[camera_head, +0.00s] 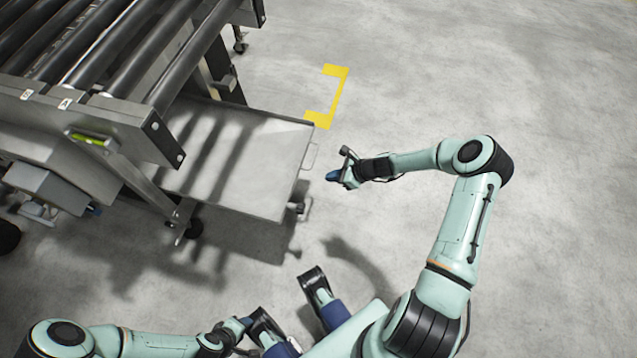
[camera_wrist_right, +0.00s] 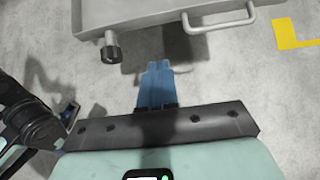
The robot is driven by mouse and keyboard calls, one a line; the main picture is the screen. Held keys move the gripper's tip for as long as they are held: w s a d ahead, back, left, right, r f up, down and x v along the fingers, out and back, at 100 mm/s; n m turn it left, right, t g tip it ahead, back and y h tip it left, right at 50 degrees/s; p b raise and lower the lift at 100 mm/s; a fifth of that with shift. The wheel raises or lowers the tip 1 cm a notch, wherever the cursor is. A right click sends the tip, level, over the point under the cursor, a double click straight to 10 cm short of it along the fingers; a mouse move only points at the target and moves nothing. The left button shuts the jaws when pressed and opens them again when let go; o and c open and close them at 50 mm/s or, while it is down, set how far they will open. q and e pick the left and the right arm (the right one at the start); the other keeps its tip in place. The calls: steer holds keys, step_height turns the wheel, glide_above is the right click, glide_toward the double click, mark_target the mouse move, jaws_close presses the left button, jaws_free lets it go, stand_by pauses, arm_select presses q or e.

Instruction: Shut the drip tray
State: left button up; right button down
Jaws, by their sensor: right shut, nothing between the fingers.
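The drip tray (camera_head: 245,150) is a flat grey metal tray, sticking out to the right from under the roller conveyor. Its wire handle (camera_head: 311,156) is on its right end, and a dark knob (camera_head: 297,208) sits at the near corner. My right gripper (camera_head: 333,176) is just right of that end, apart from the handle, with its blue fingers shut and empty. In the right wrist view the shut fingers (camera_wrist_right: 157,68) point at the tray edge (camera_wrist_right: 140,14), between the knob (camera_wrist_right: 111,50) and the handle (camera_wrist_right: 220,27). My left gripper (camera_head: 246,322) is low in the head view; its fingers are unclear.
The roller conveyor (camera_head: 120,45) stands over the tray's left part, on legs with casters (camera_head: 190,229). A yellow floor mark (camera_head: 335,95) lies beyond the tray's far right corner. The concrete floor to the right is clear.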

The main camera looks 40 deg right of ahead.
mark_target(296, 179)
arm_select(q)
steer(key=w+a+f+t+y+b, duration=0.1)
steer(key=w+a+f+t+b, duration=0.1)
steer(key=w, duration=0.4)
steer(key=shift+a+f+n+b, duration=0.3)
steer(key=shift+a+f+b, duration=0.3)
steer(key=shift+f+b, duration=0.45)
arm_select(e)
steer(key=w+a+f, duration=0.6)
steer(key=w, duration=0.2)
steer(key=shift+a+f, duration=0.15)
steer(key=shift+a, duration=0.15)
arm_select(q)
steer(key=shift+w+f, duration=0.1)
steer(key=shift+w, duration=0.05)
arm_select(e)
steer(key=shift+w, duration=0.2)
